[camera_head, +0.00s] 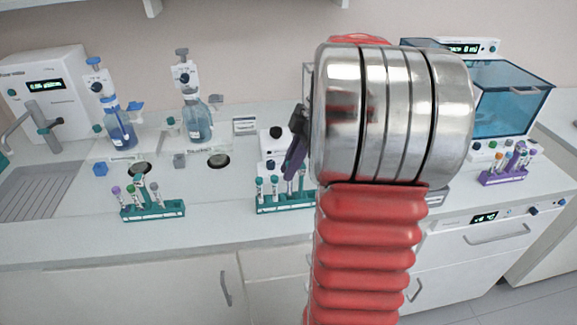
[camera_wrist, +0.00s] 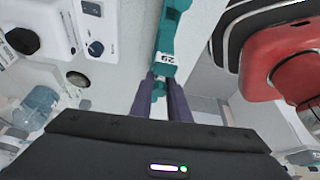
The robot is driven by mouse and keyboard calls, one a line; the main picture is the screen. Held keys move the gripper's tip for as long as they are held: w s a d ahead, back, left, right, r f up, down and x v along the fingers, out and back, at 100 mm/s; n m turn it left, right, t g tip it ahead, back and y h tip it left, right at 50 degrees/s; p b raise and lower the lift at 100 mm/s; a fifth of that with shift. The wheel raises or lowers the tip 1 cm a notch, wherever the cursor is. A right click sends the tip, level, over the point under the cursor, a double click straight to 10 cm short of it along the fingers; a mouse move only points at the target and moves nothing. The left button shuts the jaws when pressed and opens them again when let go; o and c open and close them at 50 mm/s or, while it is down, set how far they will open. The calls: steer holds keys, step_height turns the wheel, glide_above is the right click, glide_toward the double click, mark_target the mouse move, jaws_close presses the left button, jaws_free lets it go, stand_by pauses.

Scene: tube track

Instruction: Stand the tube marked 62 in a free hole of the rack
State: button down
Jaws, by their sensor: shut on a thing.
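My gripper (camera_wrist: 164,82) points down over the middle teal rack and is shut on a tube with a teal cap (camera_wrist: 159,90). A white label (camera_wrist: 163,57) just past the fingertips shows upside-down digits that read as 62. Most of the tube is hidden. In the head view my gripper's purple finger (camera_head: 293,160) is just above the middle teal rack (camera_head: 287,209), which holds several teal-capped tubes. My arm hides the rack's right end. I cannot tell whether the held tube is in a hole or clear of it.
Another teal rack (camera_head: 153,211) with several tubes stands to the left. A purple rack (camera_head: 503,178) with several tubes stands at the right. Bottles (camera_head: 120,128) and machines line the back of the white bench. The bench front between the two teal racks is clear.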

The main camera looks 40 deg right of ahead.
steer(key=shift+f, duration=0.8)
stand_by(0.4)
steer(key=shift+r, duration=0.1)
steer(key=shift+r, duration=0.9)
steer(key=shift+d+f, duration=0.1)
steer(key=shift+f, duration=0.85)
stand_by(1.3)
steer(key=shift+r, duration=0.1)
steer(key=shift+r, duration=0.85)
steer(key=c, duration=1.6)
jaws_free()
